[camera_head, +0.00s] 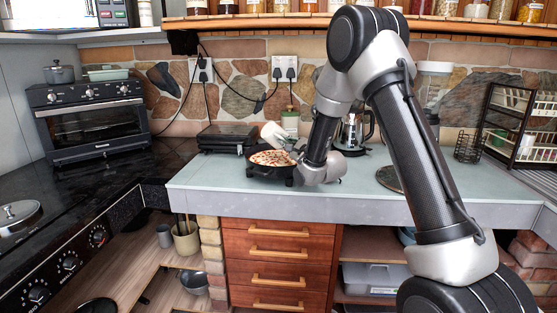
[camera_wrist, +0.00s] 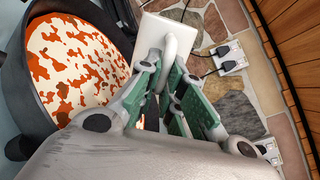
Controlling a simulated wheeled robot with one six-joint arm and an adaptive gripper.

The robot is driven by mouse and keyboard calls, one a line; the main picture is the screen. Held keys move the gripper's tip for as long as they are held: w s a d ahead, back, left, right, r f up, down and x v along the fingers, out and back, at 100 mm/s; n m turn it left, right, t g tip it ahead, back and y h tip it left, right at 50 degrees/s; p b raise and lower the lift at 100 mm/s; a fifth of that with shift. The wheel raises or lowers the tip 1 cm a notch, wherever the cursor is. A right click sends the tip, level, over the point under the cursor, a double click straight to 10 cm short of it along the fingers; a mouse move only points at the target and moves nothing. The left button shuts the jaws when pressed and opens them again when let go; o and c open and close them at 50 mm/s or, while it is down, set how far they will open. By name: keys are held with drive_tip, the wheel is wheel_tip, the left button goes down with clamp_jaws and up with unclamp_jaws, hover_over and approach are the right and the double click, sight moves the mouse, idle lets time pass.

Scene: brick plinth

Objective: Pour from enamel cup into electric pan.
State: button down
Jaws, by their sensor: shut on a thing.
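The white enamel cup (camera_head: 274,133) is tilted above the back right of the electric pan. The dark round electric pan (camera_head: 270,174) sits on the pale counter, its inside showing a red and cream patchy surface. In the wrist view the pan's dark wall (camera_wrist: 42,112) is at the left, and the cup (camera_wrist: 203,30) is at the top centre. My gripper (camera_wrist: 170,82) is shut on the cup's handle, with green finger pads on either side. The cup's inside is hidden, and I cannot tell whether anything flows from it.
A black grill (camera_head: 228,138) stands behind the pan at the left. A kettle (camera_head: 352,132) and a green-labelled bottle (camera_head: 290,121) stand behind my arm. A dish rack (camera_head: 515,125) is at the far right. The counter (camera_head: 215,185) is clear left of the pan.

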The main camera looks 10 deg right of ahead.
drive_tip(key=shift+w+d+f+m, duration=0.1)
drive_tip(key=shift+d+m, duration=0.35)
drive_tip(key=shift+m, duration=0.75)
idle(0.7)
idle(0.8)
